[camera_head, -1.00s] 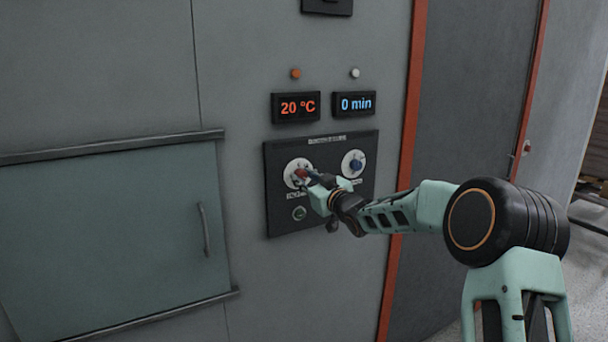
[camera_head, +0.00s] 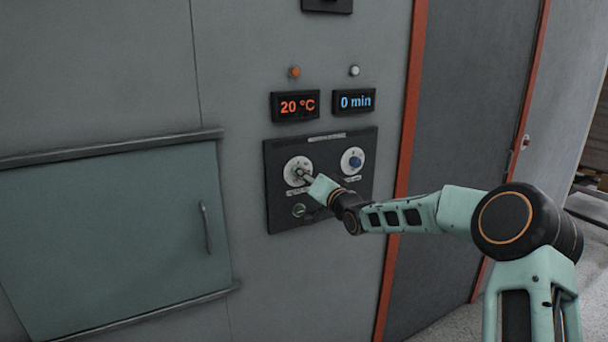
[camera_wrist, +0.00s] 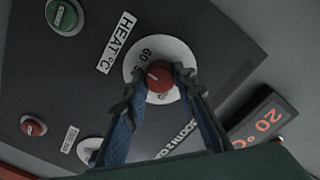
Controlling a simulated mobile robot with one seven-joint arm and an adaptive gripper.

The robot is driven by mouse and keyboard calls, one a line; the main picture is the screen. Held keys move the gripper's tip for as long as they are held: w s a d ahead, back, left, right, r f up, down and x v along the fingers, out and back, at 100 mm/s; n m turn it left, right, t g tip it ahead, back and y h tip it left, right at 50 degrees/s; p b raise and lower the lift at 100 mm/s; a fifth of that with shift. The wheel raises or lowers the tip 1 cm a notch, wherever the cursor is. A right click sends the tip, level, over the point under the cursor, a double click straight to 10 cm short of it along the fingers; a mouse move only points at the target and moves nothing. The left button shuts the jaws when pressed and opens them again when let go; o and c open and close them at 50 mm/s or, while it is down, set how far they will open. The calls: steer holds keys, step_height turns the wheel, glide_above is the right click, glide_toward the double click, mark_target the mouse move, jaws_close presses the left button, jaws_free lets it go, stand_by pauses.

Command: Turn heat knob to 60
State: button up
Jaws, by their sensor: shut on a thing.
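The red heat knob (camera_wrist: 160,77) sits at the middle of a white numbered dial (camera_wrist: 180,50) labelled HEAT °C. A short light mark on the knob points left in the wrist view; the mark's exact number is hard to read. My gripper (camera_wrist: 162,84) is shut on the knob, one finger on each side. In the head view, my gripper (camera_head: 304,175) reaches the heat dial (camera_head: 293,165) from the lower right and hides the knob. The red-lit temperature display (camera_head: 296,106) above reads 20 °C.
A green button (camera_head: 299,210) lies below the heat dial. A red button (camera_wrist: 33,126) shows in the wrist view. A handled door (camera_head: 110,240) is left.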

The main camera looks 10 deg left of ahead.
steer(key=shift+f+m, duration=0.15)
steer(key=shift+m, duration=1.55)
steer(key=o, duration=1.2)
steer(key=shift+c, duration=0.2)
steer(key=v, duration=1.2)
